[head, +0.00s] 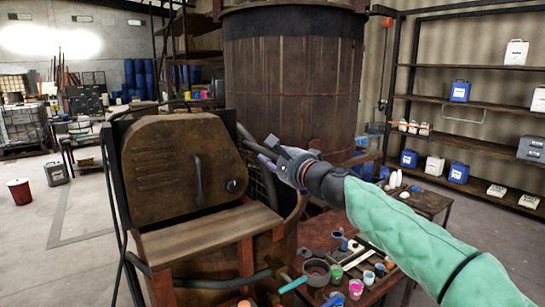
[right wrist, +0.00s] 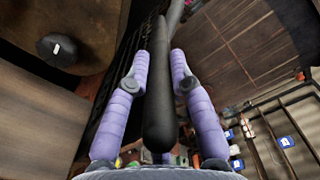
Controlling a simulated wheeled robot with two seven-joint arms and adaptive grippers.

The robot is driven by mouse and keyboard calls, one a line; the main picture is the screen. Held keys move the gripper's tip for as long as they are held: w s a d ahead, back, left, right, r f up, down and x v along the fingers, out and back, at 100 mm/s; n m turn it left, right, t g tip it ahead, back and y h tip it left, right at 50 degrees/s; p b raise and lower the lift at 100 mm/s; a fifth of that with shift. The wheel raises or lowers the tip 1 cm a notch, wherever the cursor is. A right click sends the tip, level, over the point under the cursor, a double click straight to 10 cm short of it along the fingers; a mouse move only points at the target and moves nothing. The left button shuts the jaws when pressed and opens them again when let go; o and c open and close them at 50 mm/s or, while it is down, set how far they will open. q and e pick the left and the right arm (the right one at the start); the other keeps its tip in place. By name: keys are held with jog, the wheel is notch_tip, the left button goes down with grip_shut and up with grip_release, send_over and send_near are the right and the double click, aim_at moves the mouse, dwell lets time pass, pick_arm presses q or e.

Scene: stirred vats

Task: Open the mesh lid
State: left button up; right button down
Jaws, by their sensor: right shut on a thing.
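The mesh lid (head: 259,172) is a dark grid at the right side of the brown machine, mostly hidden behind its panel and my right gripper. In the right wrist view its dark mesh (right wrist: 127,72) runs beside the fingers. My right gripper (head: 268,153) reaches in from the right, at the machine's right edge. In the right wrist view its two purple fingers (right wrist: 158,68) are shut on a dark round bar handle (right wrist: 158,115), one finger on each side. Whether the lid is raised is hard to tell. My left gripper is not in view.
The brown machine (head: 165,145) has a rounded panel with a handle and a black knob. A large wooden vat (head: 290,85) stands behind. A low table (head: 320,235) with paint pots is below my right arm. Shelves (head: 470,100) stand at the right. Open floor lies left.

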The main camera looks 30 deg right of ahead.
jog(key=shift+f, duration=0.1)
jog(key=c, duration=1.1)
grip_release()
jog(key=shift+s+d, duration=0.15)
jog(key=shift+s, duration=1.85)
jog(key=shift+s+d, duration=0.2)
jog(key=shift+s, duration=1.75)
jog(key=shift+s+d, duration=0.15)
jog(key=shift+s, duration=1.85)
